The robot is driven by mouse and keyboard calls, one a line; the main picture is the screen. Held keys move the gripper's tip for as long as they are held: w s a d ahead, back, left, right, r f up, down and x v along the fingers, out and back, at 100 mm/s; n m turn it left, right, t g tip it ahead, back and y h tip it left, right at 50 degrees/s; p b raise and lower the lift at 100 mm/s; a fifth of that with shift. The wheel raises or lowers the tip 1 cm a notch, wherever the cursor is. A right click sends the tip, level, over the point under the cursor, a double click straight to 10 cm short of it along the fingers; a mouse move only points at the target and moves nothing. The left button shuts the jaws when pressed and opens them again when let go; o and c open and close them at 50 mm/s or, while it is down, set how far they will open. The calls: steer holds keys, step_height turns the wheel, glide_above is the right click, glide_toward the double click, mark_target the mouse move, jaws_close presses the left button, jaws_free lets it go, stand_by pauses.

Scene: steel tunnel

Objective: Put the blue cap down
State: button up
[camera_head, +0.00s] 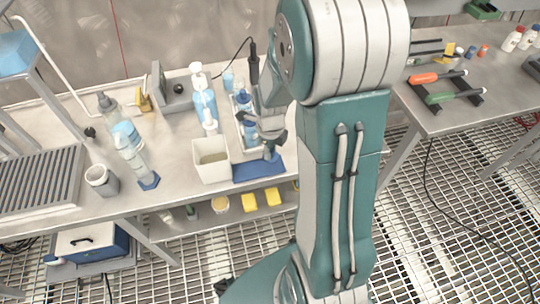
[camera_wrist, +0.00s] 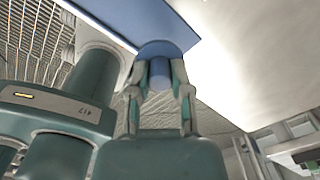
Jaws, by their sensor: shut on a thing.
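My gripper (camera_wrist: 160,85) is shut on the blue cap (camera_wrist: 159,72), which sits between its two fingertips in the wrist view. The cap's wider blue end overlaps the edge of a blue mat (camera_wrist: 130,18) behind it. In the head view my gripper (camera_head: 267,138) is over the back bench, just above the blue mat (camera_head: 256,169). The cap is small there and mostly hidden by the fingers. I cannot tell whether it touches the mat.
A white square bin (camera_head: 211,161) stands just left of the mat. Pump bottles (camera_head: 204,100) and a tray with a blue bottle (camera_head: 243,102) stand behind. A grey cup (camera_head: 101,179) and a clear bottle (camera_head: 133,160) are farther left. The bench front edge is close to the mat.

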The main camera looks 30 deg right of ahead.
steer(key=shift+w+f, duration=0.15)
steer(key=shift+f, duration=1.65)
steer(key=o, duration=0.8)
steer(key=shift+o, duration=0.2)
